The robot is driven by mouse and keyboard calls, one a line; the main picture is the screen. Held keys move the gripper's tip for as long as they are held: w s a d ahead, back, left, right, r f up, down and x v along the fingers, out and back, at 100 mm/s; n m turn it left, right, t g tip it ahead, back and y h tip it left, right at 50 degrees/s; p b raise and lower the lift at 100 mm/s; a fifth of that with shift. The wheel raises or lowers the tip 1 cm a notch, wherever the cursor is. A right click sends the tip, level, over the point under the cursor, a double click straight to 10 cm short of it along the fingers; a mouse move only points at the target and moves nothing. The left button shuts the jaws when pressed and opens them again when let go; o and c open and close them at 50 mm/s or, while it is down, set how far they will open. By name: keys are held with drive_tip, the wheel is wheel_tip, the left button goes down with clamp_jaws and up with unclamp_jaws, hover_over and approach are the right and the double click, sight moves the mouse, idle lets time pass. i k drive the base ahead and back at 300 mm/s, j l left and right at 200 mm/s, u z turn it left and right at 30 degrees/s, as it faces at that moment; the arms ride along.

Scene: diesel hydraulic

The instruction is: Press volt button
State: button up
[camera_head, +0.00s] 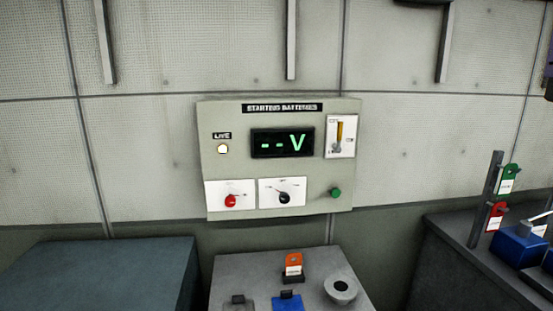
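A pale panel labelled "STARTING BATTERIES" (230,165) is mounted on the wall in the middle of the head view. Its dark display (282,143) reads "-- V" in green. A round green button (335,192) sits at the panel's lower right; I see no label on it that I can read. A red knob (230,201) and a black knob (284,198) are on white plates at the lower left and middle. A lever switch (339,138) is at the upper right. A lit round lamp (222,149) sits under the "LIVE" label. My gripper is not in view.
Below the panel a grey stand (228,270) holds an orange tag (293,262), a blue item (287,302) and a grey ring-shaped part (340,288). A blue-grey box (110,275) is at left. A dark bench (455,255) at right carries tags and a blue box (518,246).

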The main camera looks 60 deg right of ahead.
sight(335, 192)
drive_tip(key=z, duration=1.4)
